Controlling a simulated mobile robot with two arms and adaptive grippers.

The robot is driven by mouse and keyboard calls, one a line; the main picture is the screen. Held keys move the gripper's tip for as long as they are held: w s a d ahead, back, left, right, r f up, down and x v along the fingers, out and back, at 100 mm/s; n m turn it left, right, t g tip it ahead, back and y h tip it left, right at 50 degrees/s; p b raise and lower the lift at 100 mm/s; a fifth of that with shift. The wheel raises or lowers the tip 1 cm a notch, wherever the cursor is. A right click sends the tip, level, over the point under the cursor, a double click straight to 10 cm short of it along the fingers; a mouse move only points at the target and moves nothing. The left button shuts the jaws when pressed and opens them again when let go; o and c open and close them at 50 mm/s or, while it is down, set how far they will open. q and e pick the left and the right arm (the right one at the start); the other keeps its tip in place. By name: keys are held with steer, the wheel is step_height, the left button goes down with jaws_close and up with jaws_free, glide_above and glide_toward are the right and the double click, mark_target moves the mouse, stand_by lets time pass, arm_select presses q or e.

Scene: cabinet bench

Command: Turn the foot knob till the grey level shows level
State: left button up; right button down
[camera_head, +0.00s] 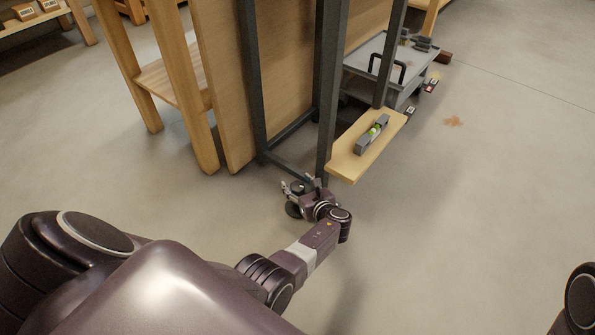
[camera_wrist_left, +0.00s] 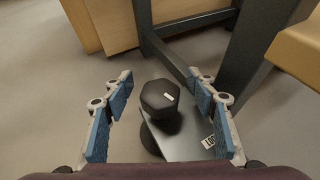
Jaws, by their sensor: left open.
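The grey level (camera_head: 361,147) lies on a pale wooden board (camera_head: 345,168) beside the dark metal frame in the head view. Its green vial (camera_head: 376,130) shows, but the bubble is too small to read. The black foot knob (camera_wrist_left: 160,98) has a faceted top with a small white mark and stands low by the frame's foot. My left gripper (camera_head: 298,187) is down at the frame's base. In the left wrist view the left gripper (camera_wrist_left: 160,82) is open, its blue-padded fingers on either side of the knob with gaps. My right gripper is out of view.
A dark frame post (camera_head: 332,90) rises just beyond my left gripper, and the board overhangs to its right. A grey trolley (camera_head: 400,75) stands behind. A wooden bench (camera_head: 175,80) is at left. The floor at right is clear.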

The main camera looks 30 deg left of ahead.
mark_target(297, 185)
arm_select(q)
steer(key=shift+r, duration=4.4)
